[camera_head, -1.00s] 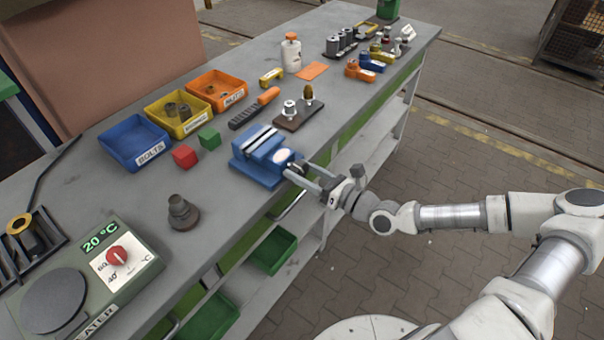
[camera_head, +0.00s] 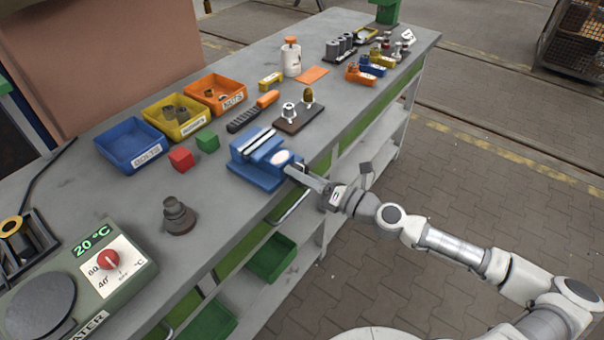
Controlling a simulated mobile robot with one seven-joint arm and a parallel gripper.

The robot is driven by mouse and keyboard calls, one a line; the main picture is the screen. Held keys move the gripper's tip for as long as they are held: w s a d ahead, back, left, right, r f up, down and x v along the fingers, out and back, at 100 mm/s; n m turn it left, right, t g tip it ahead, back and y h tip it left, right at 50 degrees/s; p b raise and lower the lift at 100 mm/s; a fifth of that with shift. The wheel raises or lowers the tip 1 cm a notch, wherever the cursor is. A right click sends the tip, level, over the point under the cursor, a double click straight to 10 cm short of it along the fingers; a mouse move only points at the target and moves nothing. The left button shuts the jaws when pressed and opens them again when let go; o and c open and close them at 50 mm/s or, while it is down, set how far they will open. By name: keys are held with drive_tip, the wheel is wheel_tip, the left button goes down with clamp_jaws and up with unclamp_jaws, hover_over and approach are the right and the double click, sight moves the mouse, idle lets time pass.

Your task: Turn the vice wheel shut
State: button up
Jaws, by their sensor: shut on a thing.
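The blue vice (camera_head: 258,160) stands at the front edge of the grey workbench, with pale jaws on top and a light round spot on its front end. My gripper (camera_head: 296,172) reaches in from the right, level with the front of the vice. Its fingers are shut on the vice wheel at that end. The fingers and the gripper body hide most of the wheel, so its turn angle cannot be made out.
Red (camera_head: 181,159) and green (camera_head: 207,140) cubes sit left of the vice. A dark board with two fittings (camera_head: 299,116) lies behind it. A blue bin (camera_head: 131,144) and a heater (camera_head: 75,280) stand further left. Open floor lies right of the bench.

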drive_tip(key=m+p, duration=0.2)
drive_tip(key=m, duration=0.1)
drive_tip(key=m+p, duration=0.1)
drive_tip(key=p, duration=0.1)
drive_tip(key=shift+r+m, duration=0.25)
drive_tip(key=shift+m, duration=0.15)
drive_tip(key=m+p, duration=0.2)
drive_tip(key=m, duration=0.3)
drive_tip(key=shift+f+p, duration=0.2)
drive_tip(key=shift+p, duration=0.1)
drive_tip(key=m+p, duration=0.4)
drive_tip(key=shift+r+m+p, duration=0.2)
drive_tip(key=shift+m+p, duration=0.15)
drive_tip(key=shift+m, duration=0.05)
drive_tip(key=m+p, duration=0.3)
drive_tip(key=shift+f+m, duration=0.15)
drive_tip(key=shift+m, duration=0.15)
drive_tip(key=m, duration=0.4)
drive_tip(key=shift+f, duration=0.2)
drive_tip(key=m+b, duration=0.1)
drive_tip(key=m, duration=0.4)
drive_tip(key=m+b, duration=0.1)
drive_tip(key=b, duration=0.2)
drive_tip(key=shift+f+m, duration=0.15)
drive_tip(key=shift+m, duration=0.25)
drive_tip(key=m+b, duration=0.1)
drive_tip(key=b, duration=0.2)
drive_tip(key=shift+m+b, duration=0.3)
drive_tip(key=shift+b, duration=0.25)
